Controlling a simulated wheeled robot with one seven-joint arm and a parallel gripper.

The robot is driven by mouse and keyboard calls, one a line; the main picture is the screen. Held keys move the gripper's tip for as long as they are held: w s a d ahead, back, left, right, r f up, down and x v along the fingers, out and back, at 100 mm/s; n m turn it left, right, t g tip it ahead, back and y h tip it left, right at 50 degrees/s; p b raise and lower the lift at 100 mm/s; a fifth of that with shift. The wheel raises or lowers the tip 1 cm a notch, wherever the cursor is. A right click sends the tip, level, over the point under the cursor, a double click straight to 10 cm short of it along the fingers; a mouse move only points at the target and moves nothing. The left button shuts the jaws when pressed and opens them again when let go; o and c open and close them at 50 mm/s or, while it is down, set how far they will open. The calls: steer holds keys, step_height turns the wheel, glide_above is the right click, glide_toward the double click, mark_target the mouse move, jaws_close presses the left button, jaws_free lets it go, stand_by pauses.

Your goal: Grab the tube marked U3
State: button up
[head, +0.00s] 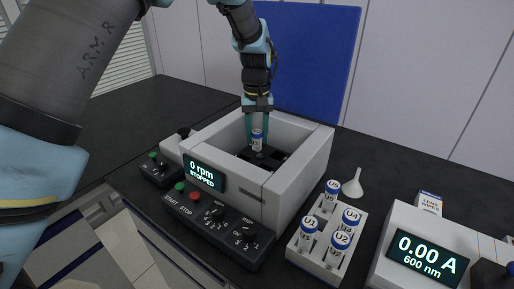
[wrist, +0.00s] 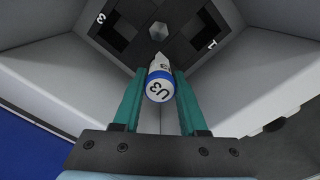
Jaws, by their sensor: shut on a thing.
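The tube marked U3 (wrist: 160,88) has a white top and a blue band, and its label reads U3 in the wrist view. My gripper (wrist: 157,92) has its two teal fingers shut on this tube, one on each side. In the head view the tube (head: 257,139) hangs between the fingers (head: 257,135), inside the open white centrifuge (head: 325,140), above the dark rotor (head: 272,158). The rotor shows in the wrist view with a slot marked 3 and a slot marked 1.
A white rack (head: 292,250) with tubes U5, U1, U4 and U2 stands right of the centrifuge. A funnel (head: 353,184) and a meter reading 0.00 A (head: 428,256) are further right. The centrifuge display (head: 202,173) reads 0 rpm, stopped. The blue lid (head: 320,60) stands open behind.

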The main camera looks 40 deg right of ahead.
jaws_close()
